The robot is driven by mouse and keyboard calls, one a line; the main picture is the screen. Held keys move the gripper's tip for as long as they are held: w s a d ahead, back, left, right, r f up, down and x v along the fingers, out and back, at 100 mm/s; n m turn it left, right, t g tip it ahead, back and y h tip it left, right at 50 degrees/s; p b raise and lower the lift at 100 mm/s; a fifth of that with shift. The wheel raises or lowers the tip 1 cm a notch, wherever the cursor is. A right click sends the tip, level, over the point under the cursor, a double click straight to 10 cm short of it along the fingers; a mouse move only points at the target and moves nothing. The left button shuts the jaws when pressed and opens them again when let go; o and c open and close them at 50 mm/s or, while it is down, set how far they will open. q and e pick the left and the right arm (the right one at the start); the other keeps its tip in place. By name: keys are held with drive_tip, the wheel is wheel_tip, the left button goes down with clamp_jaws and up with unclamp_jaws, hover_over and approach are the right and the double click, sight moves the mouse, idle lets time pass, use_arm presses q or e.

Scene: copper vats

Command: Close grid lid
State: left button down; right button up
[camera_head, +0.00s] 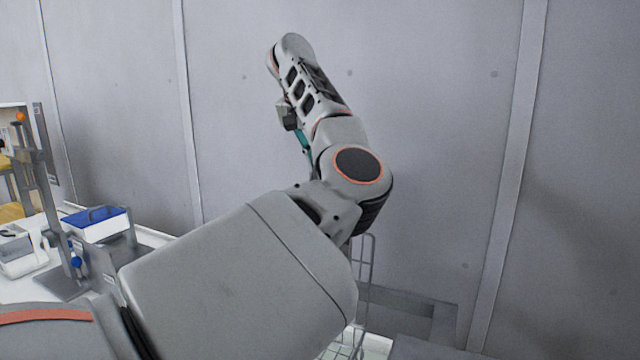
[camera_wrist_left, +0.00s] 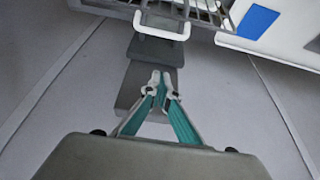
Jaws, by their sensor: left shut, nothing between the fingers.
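A thin wire grid (camera_head: 366,275) rises upright from behind my left arm in the head view, with more wire mesh low down by a white edge; most of it is hidden by the arm. In the left wrist view, a wire grid (camera_wrist_left: 215,14) lies at the top edge, with a pale rounded wire loop (camera_wrist_left: 160,36) sticking out towards my gripper. My left gripper (camera_wrist_left: 161,78) has its teal fingers shut and empty, tips together, apart from the loop in the picture. In the head view only a teal bit of it (camera_head: 302,138) shows beside the raised wrist.
A white worktop (camera_head: 30,290) at left holds a blue-and-white box (camera_head: 97,223), a metal stand (camera_head: 50,190) and a white device (camera_head: 18,250). A grey wall (camera_head: 440,120) stands close behind my arm. A blue patch (camera_wrist_left: 258,21) shows at the wrist view's upper right.

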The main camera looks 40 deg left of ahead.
use_arm(q)
wheel_tip(320, 180, down, 9)
drive_tip(key=p, duration=0.1)
drive_tip(key=shift+s, duration=0.15)
idle(0.5)
drive_tip(key=shift+s+f, duration=0.1)
drive_tip(key=shift+s, duration=0.05)
idle(0.4)
